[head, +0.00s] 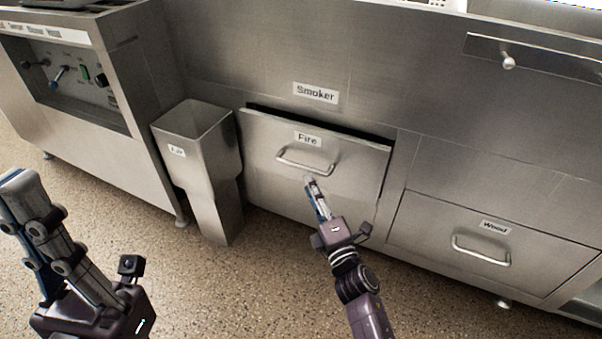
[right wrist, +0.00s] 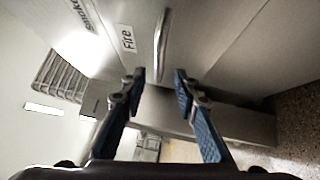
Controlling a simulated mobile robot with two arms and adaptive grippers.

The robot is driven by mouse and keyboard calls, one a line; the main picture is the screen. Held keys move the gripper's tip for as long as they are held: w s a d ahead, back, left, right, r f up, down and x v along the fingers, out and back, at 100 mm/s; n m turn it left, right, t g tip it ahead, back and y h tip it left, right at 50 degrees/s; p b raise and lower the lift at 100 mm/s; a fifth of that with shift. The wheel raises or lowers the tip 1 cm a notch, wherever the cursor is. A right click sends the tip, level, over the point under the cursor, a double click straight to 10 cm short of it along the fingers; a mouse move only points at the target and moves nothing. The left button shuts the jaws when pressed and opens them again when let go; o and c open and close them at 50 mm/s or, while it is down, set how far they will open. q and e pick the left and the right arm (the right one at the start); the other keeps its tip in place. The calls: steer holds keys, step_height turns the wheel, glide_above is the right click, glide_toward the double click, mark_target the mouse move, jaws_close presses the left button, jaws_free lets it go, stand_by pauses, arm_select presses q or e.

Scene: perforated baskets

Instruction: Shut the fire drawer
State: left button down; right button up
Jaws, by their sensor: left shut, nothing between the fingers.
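The steel drawer labelled Fire (head: 262,150) stands a little out of the cabinet, with a dark gap along its top edge. Its bar handle (head: 306,167) is on the front, below the label. The drawer front (right wrist: 195,35) and handle (right wrist: 162,40) also show in the right wrist view. My right gripper (head: 310,180) is just below and in front of the handle. Its two blue-padded fingers (right wrist: 160,75) are apart and empty, with the handle ahead between them. My left gripper (head: 18,185) is shut and empty, at the lower left, away from the drawer.
A steel bin (head: 215,185) stands left of the drawer. The drawer labelled Wood (head: 440,225) is at the right and looks shut. A unit with knobs (head: 75,75) stands at the far left. The speckled floor (head: 235,285) in front is clear.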

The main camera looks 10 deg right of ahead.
mark_target(301, 165)
steer(key=w, duration=0.2)
steer(key=w+b, duration=0.1)
steer(key=w, duration=0.2)
steer(key=w+a+r, duration=0.1)
steer(key=w, duration=0.1)
steer(key=shift+w+b, duration=0.3)
steer(key=shift+b, duration=0.05)
jaws_close()
